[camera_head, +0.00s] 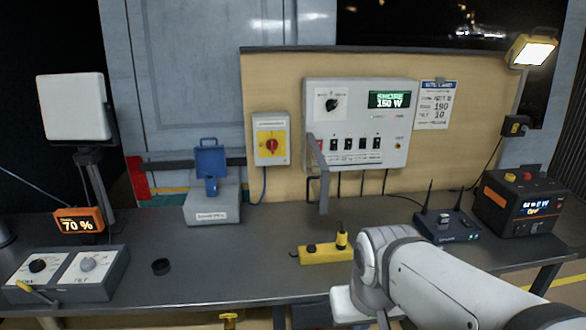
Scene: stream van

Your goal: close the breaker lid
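The breaker panel (407,115) is a pale grey box on the tan backboard, with a dial, a green display reading "SHORE 150 W" and a row of dark breaker switches (362,144). The breaker lid (319,165) appears to be the grey plate at the panel's lower left. It stands open, swung out from the panel toward me, so the switches are uncovered. My white arm comes in from the lower right, in front of the bench and well below the lid. My gripper's fingers cannot be made out.
A yellow power strip (325,254) lies on the dark bench (220,272) below the lid. A router with antennas (446,224) and a black-orange power unit (522,201) stand right. A red-yellow switch box (270,139) and a blue-capped inlet box (212,207) are left.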

